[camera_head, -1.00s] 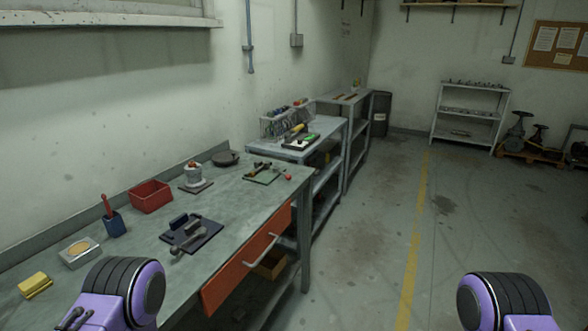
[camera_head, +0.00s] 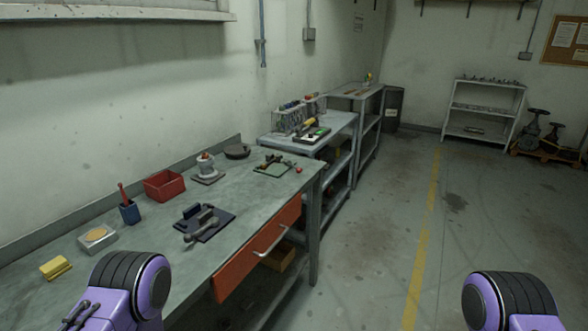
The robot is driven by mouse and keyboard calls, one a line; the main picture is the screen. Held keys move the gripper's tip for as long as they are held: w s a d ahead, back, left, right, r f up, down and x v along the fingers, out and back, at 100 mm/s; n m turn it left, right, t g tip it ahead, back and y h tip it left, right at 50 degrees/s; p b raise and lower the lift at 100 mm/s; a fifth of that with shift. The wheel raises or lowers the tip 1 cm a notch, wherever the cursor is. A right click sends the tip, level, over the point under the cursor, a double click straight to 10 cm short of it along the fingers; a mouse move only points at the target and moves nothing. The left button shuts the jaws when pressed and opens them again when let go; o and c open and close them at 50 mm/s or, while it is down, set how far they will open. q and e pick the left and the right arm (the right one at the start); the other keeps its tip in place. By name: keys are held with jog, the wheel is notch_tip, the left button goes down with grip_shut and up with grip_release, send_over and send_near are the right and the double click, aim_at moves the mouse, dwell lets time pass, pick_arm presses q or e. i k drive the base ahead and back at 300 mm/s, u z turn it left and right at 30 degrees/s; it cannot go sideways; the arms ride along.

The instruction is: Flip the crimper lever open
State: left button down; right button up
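A dark plate (camera_head: 222,229) lies on the workbench (camera_head: 150,225) and bears a small dark device with a grey lever-like arm (camera_head: 203,227). The arm lies low across the plate, its rounded end toward the bench's front edge. This looks like the crimper, but it is too small to be sure. A green board (camera_head: 270,172) with another small tool lies farther back on the bench. Neither of my grippers is in view; only purple and black parts of my arms show at the bottom left and bottom right.
A red bin (camera_head: 165,186), a blue cup (camera_head: 130,213) with a red-handled tool, a grey box (camera_head: 97,237) and a yellow block (camera_head: 56,267) stand on the bench. An orange drawer front (camera_head: 240,262) is below its edge. The floor (camera_head: 380,240) to the right is clear.

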aim_at(299, 170)
jog(key=k, duration=0.6)
jog(key=z, duration=0.55)
jog(key=i, duration=0.65)
jog(key=z, duration=0.75)
jog(key=i, duration=0.9)
jog(key=u, duration=0.75)
jog(key=i, duration=0.65)
jog(key=u, duration=0.8)
